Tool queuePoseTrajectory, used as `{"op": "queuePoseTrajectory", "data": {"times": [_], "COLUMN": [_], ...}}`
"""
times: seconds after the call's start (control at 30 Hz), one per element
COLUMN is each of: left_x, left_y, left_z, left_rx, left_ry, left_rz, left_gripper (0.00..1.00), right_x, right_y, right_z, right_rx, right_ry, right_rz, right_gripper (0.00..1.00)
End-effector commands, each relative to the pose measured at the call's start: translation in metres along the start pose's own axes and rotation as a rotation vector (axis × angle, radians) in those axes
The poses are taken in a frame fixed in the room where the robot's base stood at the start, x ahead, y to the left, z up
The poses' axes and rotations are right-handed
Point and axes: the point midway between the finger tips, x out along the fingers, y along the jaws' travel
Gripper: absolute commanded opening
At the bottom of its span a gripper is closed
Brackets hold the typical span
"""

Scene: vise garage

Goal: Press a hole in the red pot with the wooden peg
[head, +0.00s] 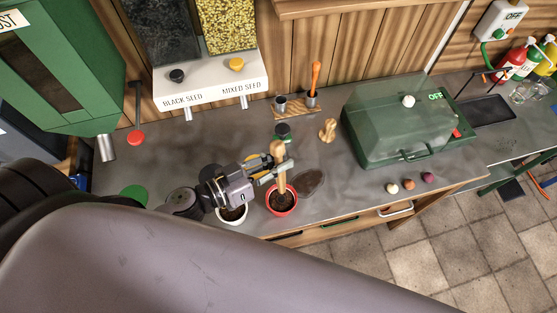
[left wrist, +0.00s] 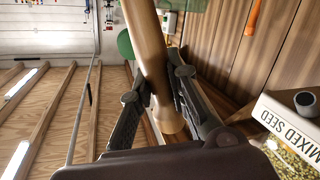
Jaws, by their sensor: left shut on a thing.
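The red pot (head: 283,211) stands on the grey counter near its front edge, with dark soil inside. My left gripper (head: 272,173) is above the pot, shut on the wooden peg (head: 278,155). The peg is nearly upright, and its lower end meets the soil inside the pot rim. I cannot tell how deep it reaches. In the left wrist view the peg (left wrist: 147,45) passes between the two dark fingers (left wrist: 157,88). The pot does not show there. My right gripper is not in view.
A white pot (head: 232,220) with soil stands left of the red pot, partly under my gripper. A dark oval patch (head: 311,183) lies to its right. A green lidded box (head: 395,130), a wooden knob-like piece (head: 327,131) and a seed dispenser (head: 212,86) stand behind. Three small balls lie at right.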

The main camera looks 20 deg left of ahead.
Motion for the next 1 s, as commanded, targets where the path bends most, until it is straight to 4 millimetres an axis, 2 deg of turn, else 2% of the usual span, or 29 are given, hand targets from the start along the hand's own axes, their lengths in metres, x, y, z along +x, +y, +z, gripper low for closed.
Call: {"op": "queuePoseTrajectory", "data": {"times": [0.67,1.0], "left_x": [-0.005,-0.006], "left_y": [0.017,0.02], "left_z": [-0.05,-0.056], "left_rx": [0.004,0.0], "left_ry": [0.001,0.001], "left_rz": [0.004,0.001], "left_gripper": [0.0,0.0], "right_x": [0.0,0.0], "right_y": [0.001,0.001], "right_z": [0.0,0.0], "right_rx": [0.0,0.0], "right_ry": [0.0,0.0], "right_rz": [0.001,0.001], "right_gripper": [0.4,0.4]}}
